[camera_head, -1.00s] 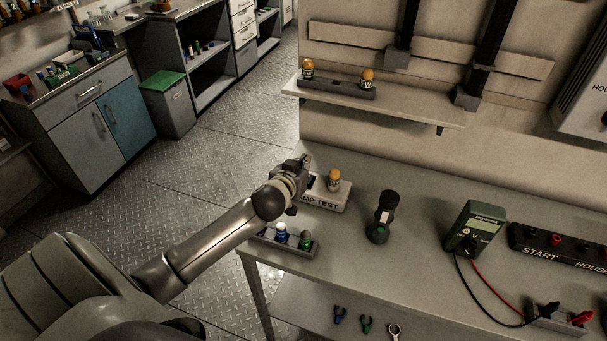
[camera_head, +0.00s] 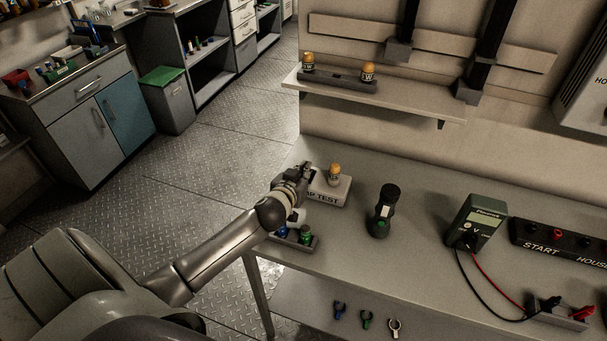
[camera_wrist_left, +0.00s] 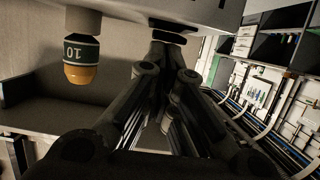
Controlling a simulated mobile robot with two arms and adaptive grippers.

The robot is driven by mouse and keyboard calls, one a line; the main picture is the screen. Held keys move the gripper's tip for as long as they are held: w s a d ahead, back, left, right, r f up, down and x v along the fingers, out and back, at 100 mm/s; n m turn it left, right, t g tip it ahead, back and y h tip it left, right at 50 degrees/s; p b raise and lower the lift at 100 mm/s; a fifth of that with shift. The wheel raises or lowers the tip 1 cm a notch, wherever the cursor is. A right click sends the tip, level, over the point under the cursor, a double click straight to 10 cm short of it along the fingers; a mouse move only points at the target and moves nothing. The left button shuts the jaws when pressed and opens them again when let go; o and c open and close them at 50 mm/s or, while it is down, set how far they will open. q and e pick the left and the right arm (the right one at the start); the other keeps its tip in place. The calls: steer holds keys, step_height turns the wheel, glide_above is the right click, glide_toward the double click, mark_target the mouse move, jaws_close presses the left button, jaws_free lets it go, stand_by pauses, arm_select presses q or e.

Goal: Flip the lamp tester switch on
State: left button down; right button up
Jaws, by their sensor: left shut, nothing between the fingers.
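In the left wrist view, which looks upside down, the shut fingers (camera_wrist_left: 168,48) reach to a dark round part (camera_wrist_left: 168,31) on the tester (camera_wrist_left: 190,12). I cannot tell whether they touch it or how the switch is set. My right gripper is not in view.
A small rack with blue and green lamps (camera_head: 306,237) stands just in front of my left wrist. A dark torch-like object (camera_head: 385,211) stands right of the tester, and a green meter (camera_head: 480,221) farther right. A shelf (camera_head: 390,105) hangs behind.

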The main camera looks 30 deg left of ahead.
arm_select(q)
steer(key=shift+s+f+t+b, duration=0.1)
steer(key=shift+f+t+b, duration=0.1)
steer(key=shift+t+b, duration=0.15)
steer(key=shift+r, duration=0.2)
step_height(320, 180, up, 10)
steer(key=shift+f, duration=0.2)
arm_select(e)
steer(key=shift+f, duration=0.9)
arm_select(q)
steer(key=shift+f, duration=0.15)
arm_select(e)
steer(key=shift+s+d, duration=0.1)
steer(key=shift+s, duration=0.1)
